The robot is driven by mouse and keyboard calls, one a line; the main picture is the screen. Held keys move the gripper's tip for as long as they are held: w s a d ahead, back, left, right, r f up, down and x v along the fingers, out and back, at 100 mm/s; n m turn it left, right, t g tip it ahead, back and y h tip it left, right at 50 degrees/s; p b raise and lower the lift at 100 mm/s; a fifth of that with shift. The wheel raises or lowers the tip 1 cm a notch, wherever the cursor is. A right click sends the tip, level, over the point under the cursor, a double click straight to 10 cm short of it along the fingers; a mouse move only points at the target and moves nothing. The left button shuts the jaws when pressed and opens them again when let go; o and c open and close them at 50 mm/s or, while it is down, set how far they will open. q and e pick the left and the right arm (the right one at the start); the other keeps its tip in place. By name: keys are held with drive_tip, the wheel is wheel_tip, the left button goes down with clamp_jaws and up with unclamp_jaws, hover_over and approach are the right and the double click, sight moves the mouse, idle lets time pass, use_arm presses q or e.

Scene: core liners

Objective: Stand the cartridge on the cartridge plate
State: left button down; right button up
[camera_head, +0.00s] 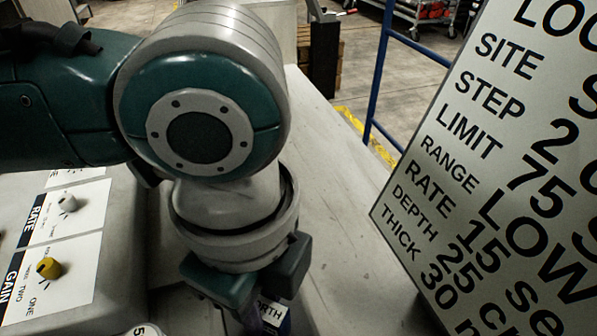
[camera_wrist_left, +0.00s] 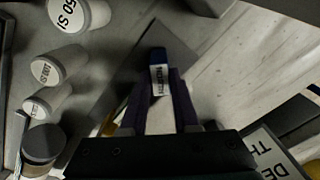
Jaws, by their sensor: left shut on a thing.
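A dark blue cartridge (camera_wrist_left: 158,58) with a white label reading NORTH is between the fingers of my left gripper (camera_wrist_left: 161,82) in the left wrist view. The gripper is shut on it. In the head view my left gripper (camera_head: 258,308) points down at the bottom edge, and part of the cartridge's label (camera_head: 274,313) shows beside the fingers. A darker grey flat patch (camera_wrist_left: 148,36) lies beyond and around the cartridge in the left wrist view; I cannot tell whether it is the cartridge plate or a shadow. The cartridge's lower end is hidden. My right gripper is not in view.
Several white-capped canisters (camera_wrist_left: 46,71) stand left in the wrist view. A control panel with knobs (camera_head: 49,268) is at left in the head view. A large printed sign (camera_head: 480,190) stands at right. The pale bench (camera_head: 325,180) is bare between them; a blue rail (camera_head: 380,70) is behind.

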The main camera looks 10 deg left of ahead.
sight(263, 307)
use_arm(q)
drive_tip(key=c, duration=0.6)
unclamp_jaws()
drive_tip(key=shift+r, duration=0.1)
wheel_tip(263, 307, up, 10)
drive_tip(key=shift+f+p, duration=0.1)
drive_tip(key=shift+p, duration=1.1)
